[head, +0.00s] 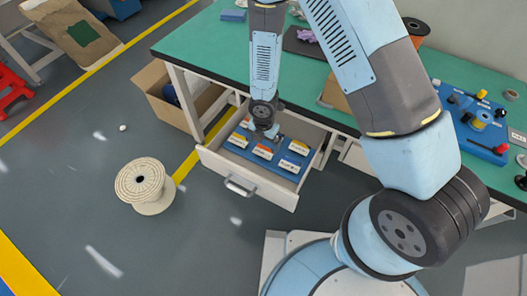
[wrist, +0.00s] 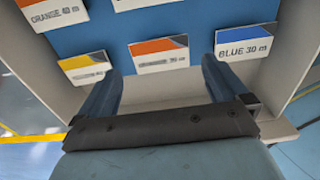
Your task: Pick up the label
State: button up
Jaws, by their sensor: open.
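Several small cards, the labels, lie on a blue insert (head: 248,154) in the open drawer. In the wrist view, an orange-topped label (wrist: 160,55) with blurred text lies between and just beyond my fingertips. A label reading BLUE 30 m (wrist: 243,48) is by the right finger, and a yellow-topped label (wrist: 84,68) is by the left finger. A label reading ORANGE 40 m (wrist: 55,12) is at the upper left. My gripper (wrist: 160,76) is open and empty. In the head view my gripper (head: 274,134) is low over the drawer, its fingers partly hidden.
The drawer (head: 240,178) has walls around the labels and a front handle. The green-topped table (head: 205,45) stands over it. A cardboard box (head: 160,85) is left of the drawer, and a cable spool (head: 143,185) stands on the floor. Floor in front is clear.

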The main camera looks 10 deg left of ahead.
aim_at(264, 151)
jog(key=shift+f, duration=1.75)
jog(key=shift+f, duration=0.25)
jog(key=shift+c, duration=0.3)
jog(key=c, duration=0.6)
